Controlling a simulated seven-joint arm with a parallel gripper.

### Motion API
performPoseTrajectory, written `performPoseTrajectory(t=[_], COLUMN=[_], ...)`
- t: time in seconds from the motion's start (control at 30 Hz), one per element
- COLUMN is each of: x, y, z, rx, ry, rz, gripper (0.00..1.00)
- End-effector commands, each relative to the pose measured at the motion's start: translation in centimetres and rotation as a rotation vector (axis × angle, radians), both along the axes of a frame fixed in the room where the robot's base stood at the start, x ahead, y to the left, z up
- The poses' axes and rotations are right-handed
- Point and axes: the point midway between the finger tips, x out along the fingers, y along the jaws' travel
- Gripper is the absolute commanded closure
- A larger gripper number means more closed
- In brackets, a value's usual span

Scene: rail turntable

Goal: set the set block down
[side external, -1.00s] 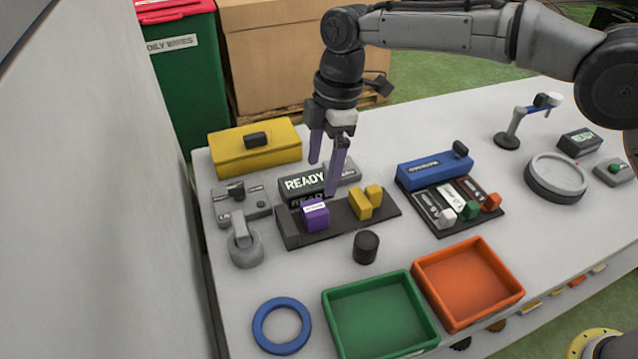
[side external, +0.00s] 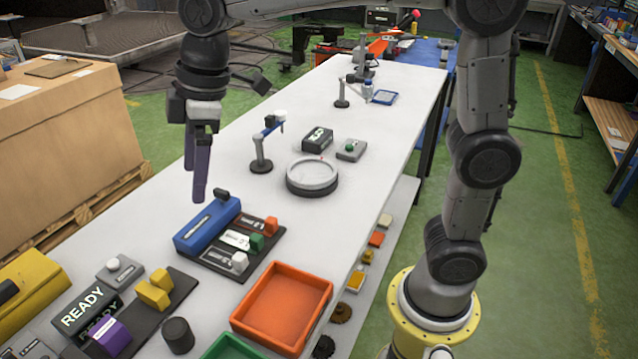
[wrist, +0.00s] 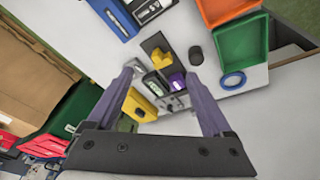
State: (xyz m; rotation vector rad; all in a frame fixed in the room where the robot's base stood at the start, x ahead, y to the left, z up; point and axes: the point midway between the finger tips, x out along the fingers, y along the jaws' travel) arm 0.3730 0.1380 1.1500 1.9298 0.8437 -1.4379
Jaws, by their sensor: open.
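The purple block (side external: 112,337) with a pale label sits on the dark rail plate (side external: 147,312); I cannot read that label as "set". A stepped yellow block (side external: 154,291) stands on the same plate. The purple block also shows in the wrist view (wrist: 176,81), beside the yellow block (wrist: 160,58). My gripper (side external: 194,182) hangs in the air with its purple fingers pointing down, open and empty. In the wrist view my gripper (wrist: 161,73) has its fingers spread, with both blocks well below and apart from them.
The READY display (side external: 84,307) stands behind the plate. A blue box (side external: 207,226) with colored pieces, a black cylinder (side external: 178,335), an orange tray (side external: 283,308) and a round grey dish (side external: 312,178) are nearby.

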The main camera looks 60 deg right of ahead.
Motion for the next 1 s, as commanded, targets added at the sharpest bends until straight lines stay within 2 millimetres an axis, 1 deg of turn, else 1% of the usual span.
performPoseTrajectory(t=[0.03, 0.1, 0.17, 0.2, 0.33, 0.4, 0.5, 0.6, 0.7, 1.0], x=[-1.9, -4.4, -6.6, -8.2, -13.1, -15.4, -18.1, -19.8, -20.7, -20.9], y=[-2.0, -4.4, -6.2, -7.3, -10.4, -11.6, -12.7, -13.4, -13.7, -13.8], z=[0.6, 0.8, 0.7, 0.5, -0.9, -2.0, -3.5, -4.9, -5.6, -5.8], rx=[0.012, 0.03, 0.046, 0.058, 0.099, 0.121, 0.148, 0.167, 0.178, 0.181], ry=[-0.019, -0.04, -0.058, -0.071, -0.115, -0.136, -0.162, -0.178, -0.189, -0.188], rz=[-0.078, -0.189, -0.282, -0.344, -0.541, -0.636, -0.747, -0.823, -0.862, -0.875], gripper=[0.15, 0.15, 0.15, 0.15, 0.15, 0.15, 0.15, 0.15, 0.15, 0.15])
